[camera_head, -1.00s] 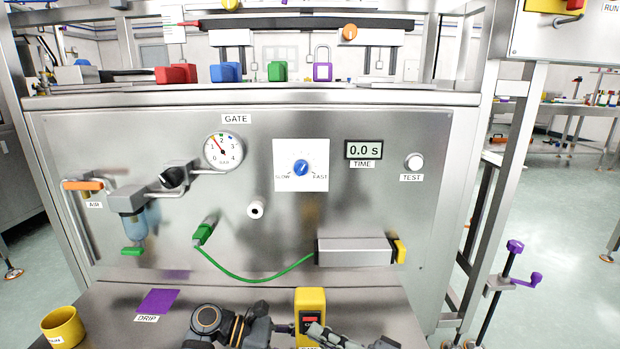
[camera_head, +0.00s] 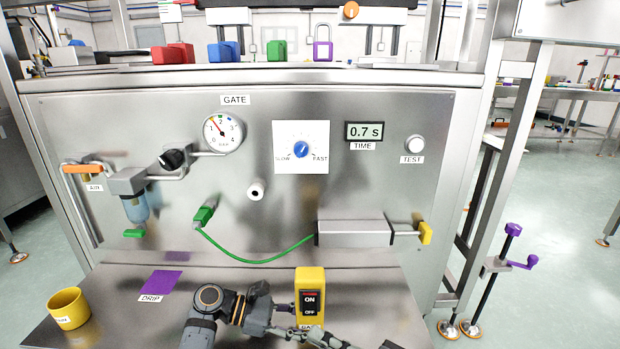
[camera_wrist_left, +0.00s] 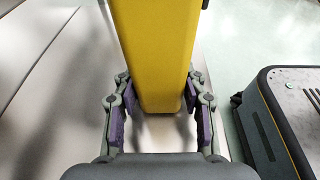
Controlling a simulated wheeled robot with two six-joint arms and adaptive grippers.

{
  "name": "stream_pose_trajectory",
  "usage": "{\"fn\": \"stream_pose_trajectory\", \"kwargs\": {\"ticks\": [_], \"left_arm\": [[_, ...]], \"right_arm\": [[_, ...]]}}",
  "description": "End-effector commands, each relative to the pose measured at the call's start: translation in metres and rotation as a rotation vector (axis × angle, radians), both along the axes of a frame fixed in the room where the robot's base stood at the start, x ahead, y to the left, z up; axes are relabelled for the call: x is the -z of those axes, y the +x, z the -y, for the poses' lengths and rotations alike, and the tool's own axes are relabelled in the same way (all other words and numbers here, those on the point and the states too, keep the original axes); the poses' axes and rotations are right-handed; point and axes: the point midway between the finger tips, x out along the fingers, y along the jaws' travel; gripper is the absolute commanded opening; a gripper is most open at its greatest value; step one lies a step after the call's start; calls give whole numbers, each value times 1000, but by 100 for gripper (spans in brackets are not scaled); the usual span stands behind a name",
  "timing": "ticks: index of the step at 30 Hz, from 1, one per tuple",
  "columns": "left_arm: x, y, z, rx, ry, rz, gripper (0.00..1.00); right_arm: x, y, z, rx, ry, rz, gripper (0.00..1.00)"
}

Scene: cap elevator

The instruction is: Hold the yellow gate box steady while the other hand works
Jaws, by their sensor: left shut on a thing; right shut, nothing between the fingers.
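The yellow gate box (camera_head: 310,283) stands upright on the bench front, its black ON/OFF switch (camera_head: 310,302) facing me. My left gripper (camera_head: 287,331) reaches it from the left. In the left wrist view the left gripper (camera_wrist_left: 160,100) has its purple-padded fingers on both sides of the yellow box (camera_wrist_left: 155,45) and is shut on it. My right gripper (camera_head: 318,335) comes from the lower right, shut and empty, its tips just in front of the box's lower part and covering its label. Whether the tips touch the box cannot be told.
The steel GATE panel (camera_head: 80,200) stands behind, with a cylinder (camera_head: 353,233), its yellow end cap (camera_head: 425,232) and a green hose (camera_head: 255,261). The time display (camera_head: 364,132) reads 0.7 s. A yellow cup (camera_head: 69,308) and purple DRIP patch (camera_head: 161,283) lie left.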

Motion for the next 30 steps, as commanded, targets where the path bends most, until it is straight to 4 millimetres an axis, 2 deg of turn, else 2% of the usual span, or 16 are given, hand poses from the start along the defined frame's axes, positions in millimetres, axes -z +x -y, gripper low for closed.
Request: {"fn": "stream_pose_trajectory", "kwargs": {"ticks": [13,14,19,30], "left_arm": [[-1,0,0,0,-1,1,24],[-1,0,0,0,-1,1,45],[0,0,0,0,0,1,68],[-1,0,-5,-1,1,1,69]], "right_arm": [[0,-1,0,0,0,0,0],[0,-1,0,0,0,0,0],[0,-1,0,0,0,0,0],[0,-1,0,0,0,0,0]]}}
